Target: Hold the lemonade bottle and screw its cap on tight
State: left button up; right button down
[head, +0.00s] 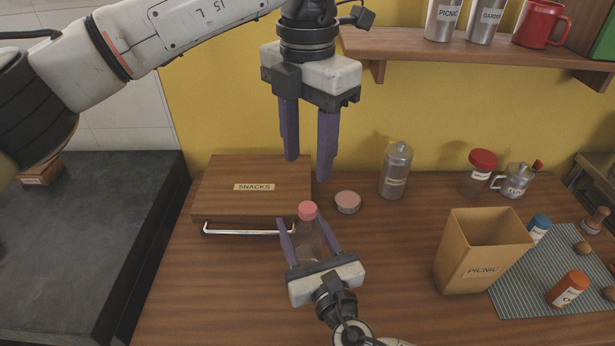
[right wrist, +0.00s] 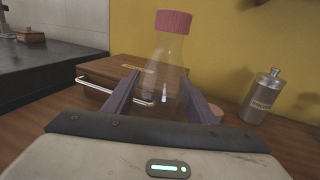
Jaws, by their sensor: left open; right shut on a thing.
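The lemonade bottle (head: 309,240) is clear and stands upright on the wooden counter, with a pinkish-red cap (head: 308,210) on top of its neck. In the right wrist view the bottle (right wrist: 166,62) shows between my fingers, and the cap (right wrist: 173,22) sits over the neck; I cannot tell how tight it is. My right gripper (head: 302,222) is shut on the bottle's body from the front. My left gripper (head: 308,169) points down above the cap, open and empty, with its fingers apart and clear of the cap.
A wooden SNACKS box (head: 230,187) with a metal handle is behind left. A round pink-topped tin (head: 348,202) and a steel canister (head: 396,171) stand behind right. A PICNIC box (head: 462,265) and striped mat (head: 515,300) are at right. A shelf (head: 430,47) hangs above.

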aim_at(314, 254)
pick_arm(q)
notch_tip(314, 254, up, 2)
jog(key=shift+r, duration=0.1)
pick_arm(e)
jog(key=c, duration=0.7)
grip_release()
jog(key=v, duration=0.9)
jog(key=shift+f, duration=0.1)
pick_arm(q)
jog(key=shift+f, duration=0.2)
pick_arm(e)
jog(key=shift+s+d, duration=0.25)
jog(key=shift+s, duration=0.4)
